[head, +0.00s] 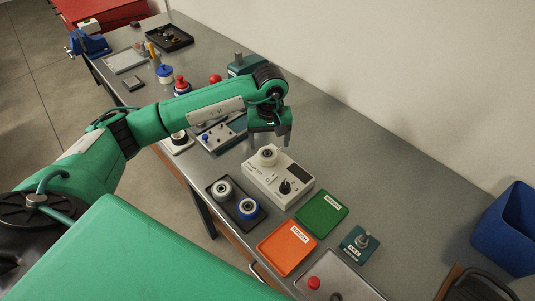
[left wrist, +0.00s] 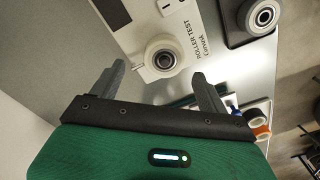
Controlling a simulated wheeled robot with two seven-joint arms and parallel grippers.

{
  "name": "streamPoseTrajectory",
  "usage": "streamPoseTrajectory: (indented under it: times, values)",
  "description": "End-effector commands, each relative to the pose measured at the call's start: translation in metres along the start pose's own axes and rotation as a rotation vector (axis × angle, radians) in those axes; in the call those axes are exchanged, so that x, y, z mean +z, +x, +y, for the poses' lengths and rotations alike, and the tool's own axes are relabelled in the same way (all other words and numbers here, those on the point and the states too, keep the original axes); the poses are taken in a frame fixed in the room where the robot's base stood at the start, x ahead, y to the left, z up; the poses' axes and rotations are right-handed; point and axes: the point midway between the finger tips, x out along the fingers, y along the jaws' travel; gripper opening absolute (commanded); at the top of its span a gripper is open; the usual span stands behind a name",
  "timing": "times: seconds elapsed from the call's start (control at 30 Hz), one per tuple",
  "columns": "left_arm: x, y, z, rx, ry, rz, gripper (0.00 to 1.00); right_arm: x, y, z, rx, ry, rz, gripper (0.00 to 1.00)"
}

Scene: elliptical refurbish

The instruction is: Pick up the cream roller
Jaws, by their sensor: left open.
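The cream roller (head: 268,155) sits on top of the white roller test box (head: 290,198), near its far left corner. It also shows in the left wrist view (left wrist: 165,56), just beyond and between the fingers, with a dark centre. My left gripper (head: 269,140) points down above and slightly behind the roller. In the left wrist view its two fingers (left wrist: 158,75) are spread wide with nothing between them. A gap between the fingers and the roller seems to remain, but its size is hard to judge. My right gripper is not in view.
A dark tray (head: 236,220) with a grey-white roller (head: 223,188) and a blue-rimmed roller (head: 248,208) lies beside the box. Green (head: 321,215) and orange (head: 287,248) pads lie nearer. A panel with knobs (head: 215,137) lies left of the gripper. The bench toward the wall is clear.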

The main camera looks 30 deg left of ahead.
Motion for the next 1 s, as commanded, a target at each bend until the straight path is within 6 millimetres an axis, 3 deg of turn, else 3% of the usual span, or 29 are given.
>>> streamPoseTrajectory:
  times: [0.2, 0.4, 0.67, 0.93, 1.0]
  values:
    - [0.003, 0.021, -0.006, -0.003, -0.001, -0.005, 0.77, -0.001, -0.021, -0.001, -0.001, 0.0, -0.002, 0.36]
    - [0.002, 0.043, -0.006, -0.001, 0.0, -0.002, 0.77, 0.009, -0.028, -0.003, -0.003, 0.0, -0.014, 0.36]
    - [0.002, 0.047, -0.006, -0.001, 0.0, -0.001, 0.77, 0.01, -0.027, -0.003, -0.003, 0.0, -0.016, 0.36]
    - [0.002, 0.046, -0.006, -0.001, 0.0, -0.001, 0.26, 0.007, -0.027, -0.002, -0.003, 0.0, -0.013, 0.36]
    - [0.002, 0.046, -0.006, 0.0, 0.0, -0.001, 0.23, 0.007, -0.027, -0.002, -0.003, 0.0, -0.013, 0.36]
